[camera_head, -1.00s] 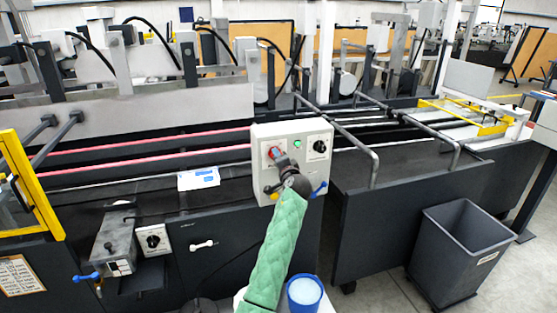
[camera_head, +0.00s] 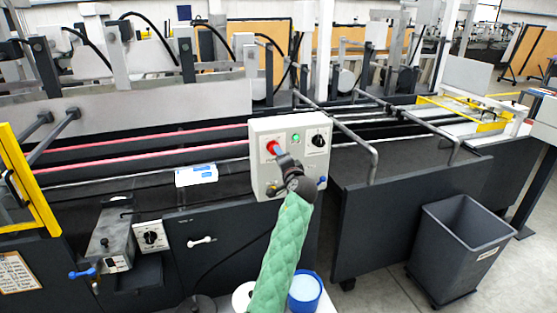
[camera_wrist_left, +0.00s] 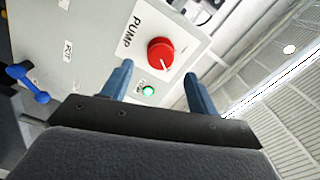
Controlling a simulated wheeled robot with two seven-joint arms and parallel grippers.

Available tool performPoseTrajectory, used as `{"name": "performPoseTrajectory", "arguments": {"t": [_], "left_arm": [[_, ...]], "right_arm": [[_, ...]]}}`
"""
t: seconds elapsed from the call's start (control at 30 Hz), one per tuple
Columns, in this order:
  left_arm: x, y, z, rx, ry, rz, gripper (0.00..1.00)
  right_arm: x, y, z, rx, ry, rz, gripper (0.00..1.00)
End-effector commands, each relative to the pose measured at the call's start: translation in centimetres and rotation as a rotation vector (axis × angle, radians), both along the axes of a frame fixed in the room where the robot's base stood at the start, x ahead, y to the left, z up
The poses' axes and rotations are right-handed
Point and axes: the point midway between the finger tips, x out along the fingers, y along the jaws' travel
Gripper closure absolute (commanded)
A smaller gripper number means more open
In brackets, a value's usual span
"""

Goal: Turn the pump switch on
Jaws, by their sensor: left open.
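The pump switch is a red round knob (camera_wrist_left: 160,52) under the printed word PUMP in the left wrist view. It also shows in the head view as a red spot (camera_head: 271,147) on the upper left of a pale control box (camera_head: 262,126). My left gripper (camera_wrist_left: 157,69) is open and empty. Its two blue fingers point at the box, and the knob shows between and beyond their tips, apparently not gripped. In the head view the left gripper (camera_head: 280,153) is close in front of the knob and partly covers the box. My right gripper is not in view.
A lit green button (camera_wrist_left: 148,90) sits beside the knob. A black rotary knob (camera_head: 318,140) is at the box's upper right. A blue lever (camera_wrist_left: 28,84) sticks out of the box. A grey bin (camera_head: 462,245) stands on the floor at right.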

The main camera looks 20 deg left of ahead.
Motion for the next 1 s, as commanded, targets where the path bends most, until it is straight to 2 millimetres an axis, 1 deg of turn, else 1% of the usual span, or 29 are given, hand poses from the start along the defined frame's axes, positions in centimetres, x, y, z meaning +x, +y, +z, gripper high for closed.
{"name": "performPoseTrajectory", "arguments": {"t": [0.03, 0.1, 0.33, 0.77, 0.9, 1.0], "left_arm": [[-0.5, -0.4, -0.3, -0.002, -0.001, -0.001, 0.41], [-1.1, -0.8, -0.2, -0.001, -0.002, -0.002, 0.41], [-2.3, -1.6, -0.1, 0.000, 0.000, -0.001, 0.41], [-2.4, -1.7, 0.0, -0.009, -0.006, -0.001, 0.41], [-2.3, -1.7, 0.1, -0.057, -0.042, -0.005, 0.41], [-1.9, -2.4, -0.3, -0.153, -0.080, -0.042, 0.41]], "right_arm": [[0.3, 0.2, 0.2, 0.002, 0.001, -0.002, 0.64], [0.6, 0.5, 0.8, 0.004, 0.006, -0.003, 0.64], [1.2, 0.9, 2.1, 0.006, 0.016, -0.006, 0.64], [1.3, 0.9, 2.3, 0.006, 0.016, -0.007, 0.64], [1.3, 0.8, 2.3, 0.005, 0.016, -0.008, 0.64], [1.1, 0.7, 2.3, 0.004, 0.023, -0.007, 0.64]]}}
